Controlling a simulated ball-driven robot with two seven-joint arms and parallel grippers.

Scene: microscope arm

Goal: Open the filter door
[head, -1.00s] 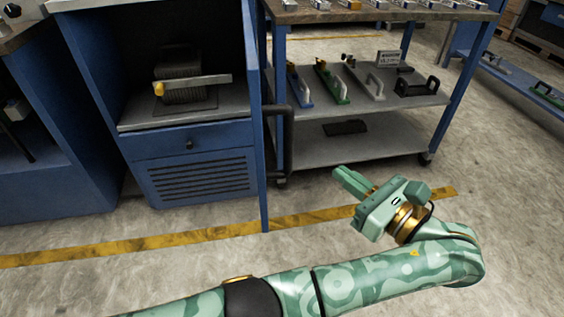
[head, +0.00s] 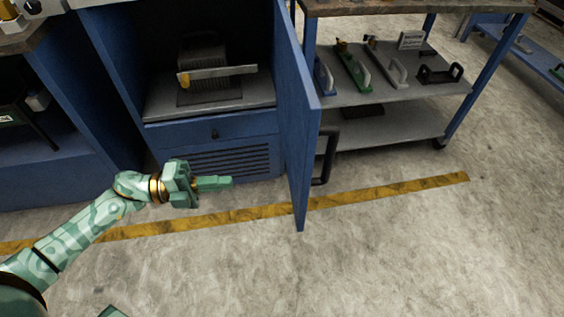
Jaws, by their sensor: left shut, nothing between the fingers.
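The blue filter door (head: 297,115) stands swung out from the right side of the blue cabinet (head: 110,60), its inner face showing. Its black bar handle (head: 325,160) sits on the outer side, to the right of the door edge. The cabinet's opening shows a dark ribbed block (head: 204,55) with a metal bar and yellow knob in front. My left gripper (head: 225,183) is shut and empty, in front of the lower vent, left of the door and apart from it in the picture.
A blue-framed cart (head: 385,95) with several handled parts on its shelf stands right of the door. A drawer (head: 215,130) and slatted vent (head: 235,162) lie below the opening. A yellow floor stripe (head: 390,192) crosses in front. The floor at right is clear.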

